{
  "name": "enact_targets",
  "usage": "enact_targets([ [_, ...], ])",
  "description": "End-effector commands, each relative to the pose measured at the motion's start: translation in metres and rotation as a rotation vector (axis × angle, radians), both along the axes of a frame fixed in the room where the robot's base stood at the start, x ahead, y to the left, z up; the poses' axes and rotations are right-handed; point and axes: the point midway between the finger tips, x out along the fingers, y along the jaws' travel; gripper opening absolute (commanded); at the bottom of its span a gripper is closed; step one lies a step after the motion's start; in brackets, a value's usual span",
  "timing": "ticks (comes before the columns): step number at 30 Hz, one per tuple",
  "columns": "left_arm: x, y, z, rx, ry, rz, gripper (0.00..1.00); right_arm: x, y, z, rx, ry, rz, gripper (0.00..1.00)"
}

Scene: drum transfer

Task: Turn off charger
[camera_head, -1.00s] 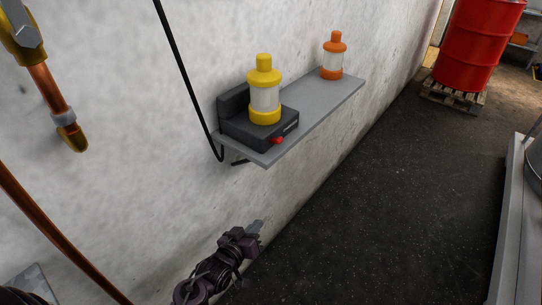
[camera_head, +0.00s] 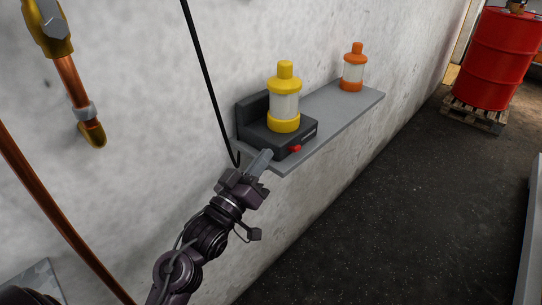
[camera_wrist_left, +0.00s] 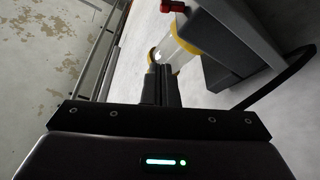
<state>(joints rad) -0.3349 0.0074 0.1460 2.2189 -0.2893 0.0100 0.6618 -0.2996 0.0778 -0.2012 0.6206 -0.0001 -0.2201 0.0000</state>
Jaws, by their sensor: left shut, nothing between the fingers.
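The charger (camera_head: 255,142) is a dark box with a raised back, on the near end of a grey wall shelf. A red switch (camera_head: 295,149) sits on its front; it also shows in the left wrist view (camera_wrist_left: 173,6) at the top. A yellow-capped lamp (camera_head: 284,100) stands upright on the charger and shows behind the fingers in the left wrist view (camera_wrist_left: 183,45). My left gripper (camera_head: 264,158) is shut and empty, its tips by the charger's near corner, left of the switch. Whether the tips touch the charger cannot be told. My right gripper is not in view.
The shelf (camera_head: 345,108) runs along the concrete wall and carries an orange lamp (camera_head: 354,68) farther back. A black cable (camera_head: 205,75) hangs down beside the charger. Copper pipes (camera_head: 72,85) are at left. A red drum (camera_head: 500,60) stands on a pallet at back right. The floor between is clear.

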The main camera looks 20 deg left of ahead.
Motion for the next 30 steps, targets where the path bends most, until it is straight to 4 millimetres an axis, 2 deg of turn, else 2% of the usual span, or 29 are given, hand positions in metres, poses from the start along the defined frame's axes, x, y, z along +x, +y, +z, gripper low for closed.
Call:
enact_targets([
  [6, 0.041, -0.008, 0.017, -0.001, -0.003, -0.001, 0.0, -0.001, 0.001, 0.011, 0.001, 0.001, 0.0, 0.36],
  [14, 0.084, -0.016, 0.027, -0.002, 0.002, 0.0, 0.0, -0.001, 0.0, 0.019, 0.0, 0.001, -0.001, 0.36],
  [15, 0.08, -0.02, 0.016, -0.002, 0.006, -0.001, 0.0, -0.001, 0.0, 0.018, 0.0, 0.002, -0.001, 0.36],
  [21, 0.076, -0.03, -0.004, -0.001, 0.003, -0.001, 0.0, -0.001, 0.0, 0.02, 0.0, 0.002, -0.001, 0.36],
  [30, 0.074, -0.033, -0.01, 0.001, 0.001, 0.001, 0.0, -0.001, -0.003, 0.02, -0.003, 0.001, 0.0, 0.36],
])
